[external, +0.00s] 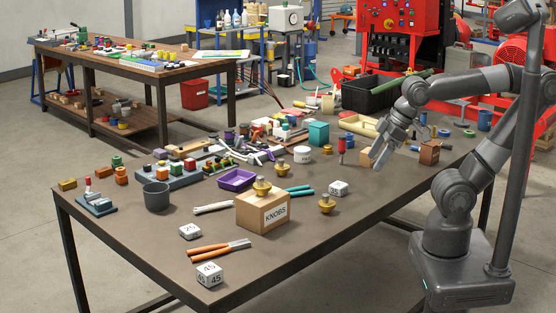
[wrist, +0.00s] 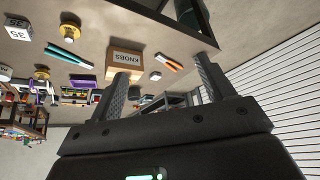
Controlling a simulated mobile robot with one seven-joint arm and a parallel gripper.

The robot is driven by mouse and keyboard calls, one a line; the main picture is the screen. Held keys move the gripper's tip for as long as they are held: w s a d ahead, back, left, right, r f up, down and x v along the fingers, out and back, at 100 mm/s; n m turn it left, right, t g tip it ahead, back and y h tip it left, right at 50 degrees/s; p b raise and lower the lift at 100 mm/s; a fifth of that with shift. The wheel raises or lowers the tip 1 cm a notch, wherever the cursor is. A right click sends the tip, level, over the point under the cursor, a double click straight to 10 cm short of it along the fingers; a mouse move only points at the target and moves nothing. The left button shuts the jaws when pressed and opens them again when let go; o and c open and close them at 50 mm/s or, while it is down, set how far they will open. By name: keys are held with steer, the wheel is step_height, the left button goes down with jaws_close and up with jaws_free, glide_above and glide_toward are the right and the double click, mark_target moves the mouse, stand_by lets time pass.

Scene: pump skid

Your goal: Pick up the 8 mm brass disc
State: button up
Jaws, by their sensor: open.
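I cannot make out an 8 mm brass disc in either view. Brass-coloured knobs stand on the table: one (external: 262,188) on top of the KNOBS box (external: 262,212), one (external: 326,204) to its right and one (external: 281,169) behind it. My gripper (external: 380,156) hangs over the far right part of the table, pointing down and left. In the wrist view my gripper (wrist: 166,80) is open, with no object held between its fingers. The wrist view is upside down and shows the KNOBS box (wrist: 126,62) and a brass knob (wrist: 42,72) at a distance.
The table (external: 150,260) is crowded: a purple tray (external: 237,180), a grey cup (external: 156,196), numbered cubes (external: 210,275), orange-handled pliers (external: 215,248), a teal box (external: 318,133) and a black bin (external: 372,97). Its front right part is fairly clear. A wooden workbench (external: 60,48) stands behind.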

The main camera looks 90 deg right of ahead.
steer(key=shift+o, duration=0.5)
steer(key=w+d+r+m+y, duration=0.1)
steer(key=w+d+r+m, duration=0.1)
steer(key=w+d+m, duration=0.85)
steer(key=m+g+h, duration=0.2)
steer(key=m+h, duration=0.1)
steer(key=m, duration=2.7)
glide_above(283, 160)
steer(key=s, duration=0.3)
step_height(283, 160, down, 19)
steer(key=x, duration=0.7)
steer(key=a+x, duration=0.1)
steer(key=x, duration=0.2)
steer(key=shift+w+f, duration=0.25)
steer(key=shift+t, duration=0.3)
steer(key=c, duration=1.1)
